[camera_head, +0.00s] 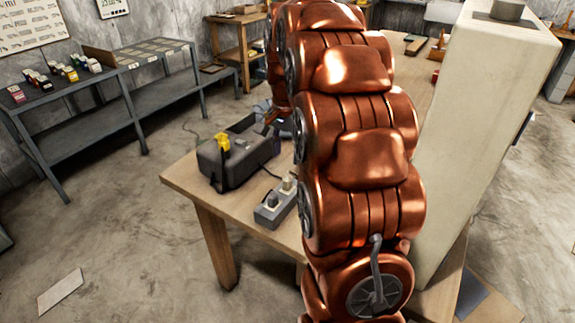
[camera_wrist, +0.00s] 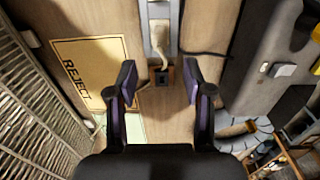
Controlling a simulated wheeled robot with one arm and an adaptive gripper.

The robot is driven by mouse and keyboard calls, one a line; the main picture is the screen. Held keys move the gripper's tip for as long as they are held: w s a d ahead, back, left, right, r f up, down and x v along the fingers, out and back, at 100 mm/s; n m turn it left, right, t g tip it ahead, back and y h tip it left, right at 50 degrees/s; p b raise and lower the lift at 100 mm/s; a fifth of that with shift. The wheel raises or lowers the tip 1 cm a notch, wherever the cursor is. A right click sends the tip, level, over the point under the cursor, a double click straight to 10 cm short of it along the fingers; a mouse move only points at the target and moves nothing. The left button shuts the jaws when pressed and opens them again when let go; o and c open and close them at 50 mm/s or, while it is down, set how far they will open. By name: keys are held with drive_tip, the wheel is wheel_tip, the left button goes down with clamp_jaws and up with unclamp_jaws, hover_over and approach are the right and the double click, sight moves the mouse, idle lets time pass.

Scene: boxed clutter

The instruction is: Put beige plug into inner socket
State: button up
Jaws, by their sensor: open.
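A grey power strip (camera_head: 268,214) lies near the front edge of the wooden table, with a pale plug-like piece (camera_head: 288,184) at its far end and another lighter piece on its nearer part. In the wrist view, the strip (camera_wrist: 149,12) runs down from the top edge. A beige plug (camera_wrist: 159,38) is over it, with its cord trailing towards a small dark square. My gripper (camera_wrist: 158,76) is open and empty, its fingers apart on either side of the cord, below the plug. I cannot tell the inner socket apart or whether the plug is seated.
A dark grey case (camera_head: 238,155) with a yellow part stands beside the strip; it shows at right in the wrist view (camera_wrist: 262,55). A tan REJECT sheet (camera_wrist: 95,62) lies left of my fingers. A tall pale block (camera_head: 485,130) stands right of my copper arm, which hides much of the table.

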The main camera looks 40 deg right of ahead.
drive_tip(key=shift+r, duration=1.3)
